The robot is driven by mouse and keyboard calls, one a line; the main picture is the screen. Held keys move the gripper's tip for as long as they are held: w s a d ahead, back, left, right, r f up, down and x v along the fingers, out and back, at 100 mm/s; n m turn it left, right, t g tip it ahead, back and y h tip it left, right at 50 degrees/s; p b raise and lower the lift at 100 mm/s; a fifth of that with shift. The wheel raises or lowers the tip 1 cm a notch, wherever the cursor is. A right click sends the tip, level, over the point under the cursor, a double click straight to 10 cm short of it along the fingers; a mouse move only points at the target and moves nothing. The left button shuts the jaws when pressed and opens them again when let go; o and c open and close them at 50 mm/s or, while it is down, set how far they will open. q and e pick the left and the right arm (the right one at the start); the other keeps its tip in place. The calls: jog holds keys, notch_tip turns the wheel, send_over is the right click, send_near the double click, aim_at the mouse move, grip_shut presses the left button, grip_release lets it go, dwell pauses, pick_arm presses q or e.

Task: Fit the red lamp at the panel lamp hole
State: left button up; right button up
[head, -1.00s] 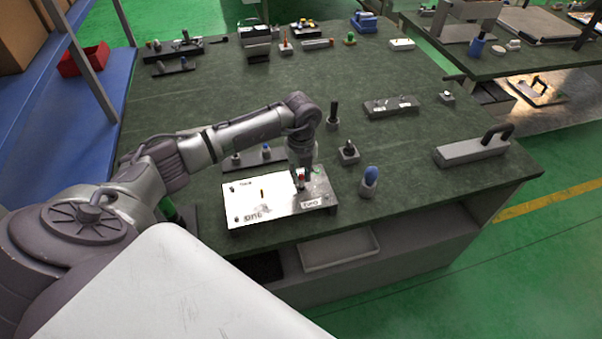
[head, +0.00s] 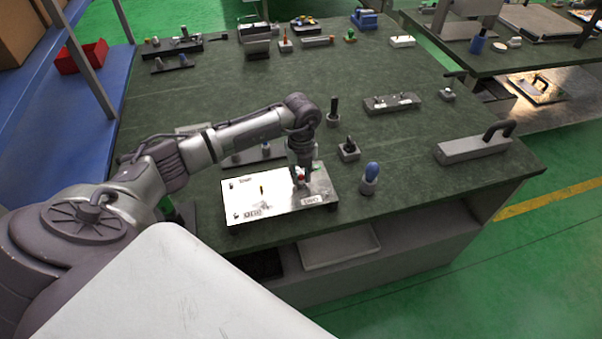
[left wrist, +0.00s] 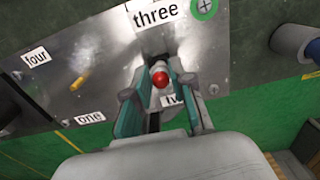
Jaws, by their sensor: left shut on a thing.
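The metal panel (head: 280,205) lies on the near part of the green-topped table, with small printed labels. The red lamp (head: 301,179) is over its right part. My left gripper (head: 302,174) points down there and is shut on the lamp. In the left wrist view the red lamp (left wrist: 161,79) shows between the two fingers (left wrist: 157,84), in front of the panel (left wrist: 105,55). Labels "three", "four" and "one" are readable; another is partly hidden by a finger. The lamp hole and the lamp's lower end are hidden, so I cannot tell whether it is inserted. My right gripper is not in view.
A yellow piece (left wrist: 78,82) stands on the panel. A blue-topped part (head: 370,174) stands just right of the panel, and a black-knobbed block (head: 348,150) stands behind. A grey block with a black handle (head: 474,151) lies farther right.

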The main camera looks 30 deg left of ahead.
aim_at(301, 175)
pick_arm(q)
jog(key=shift+f+b, duration=0.6)
jog(key=shift+f, duration=0.3)
jog(key=o, duration=0.8)
jog(key=shift+o, duration=0.2)
notch_tip(301, 175, up, 12)
